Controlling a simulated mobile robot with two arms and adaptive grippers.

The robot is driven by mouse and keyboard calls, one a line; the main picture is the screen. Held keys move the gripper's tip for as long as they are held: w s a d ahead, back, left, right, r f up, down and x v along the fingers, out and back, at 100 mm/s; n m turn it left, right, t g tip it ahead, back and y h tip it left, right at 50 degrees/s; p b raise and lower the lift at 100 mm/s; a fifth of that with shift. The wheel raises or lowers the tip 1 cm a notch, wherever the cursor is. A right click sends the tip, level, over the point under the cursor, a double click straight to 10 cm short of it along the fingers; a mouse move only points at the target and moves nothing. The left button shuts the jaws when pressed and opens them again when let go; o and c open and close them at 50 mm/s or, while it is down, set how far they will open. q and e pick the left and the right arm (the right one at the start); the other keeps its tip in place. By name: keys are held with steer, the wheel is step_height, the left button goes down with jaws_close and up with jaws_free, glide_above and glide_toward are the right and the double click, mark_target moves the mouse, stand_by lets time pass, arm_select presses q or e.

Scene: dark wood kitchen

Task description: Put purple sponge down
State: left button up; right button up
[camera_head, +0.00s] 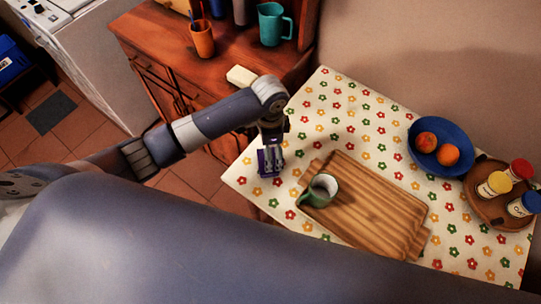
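My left gripper (271,153) points down over the left corner of the flowered tablecloth. It appears shut on the purple sponge (264,164), of which only a small part shows around the fingers. I cannot tell whether the sponge touches the cloth. My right gripper is not in view.
On the flowered tablecloth (335,107) are a wooden board (385,207) with a green mug (320,190), a blue bowl (416,161) with two peaches, and a round tray (484,207) with jars. A wooden cabinet (150,35) behind holds an orange cup, teal pitcher and pale block.

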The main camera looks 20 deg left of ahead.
arm_select(q)
step_height(320, 180, up, 5)
steer(key=shift+f, duration=0.1)
stand_by(0.6)
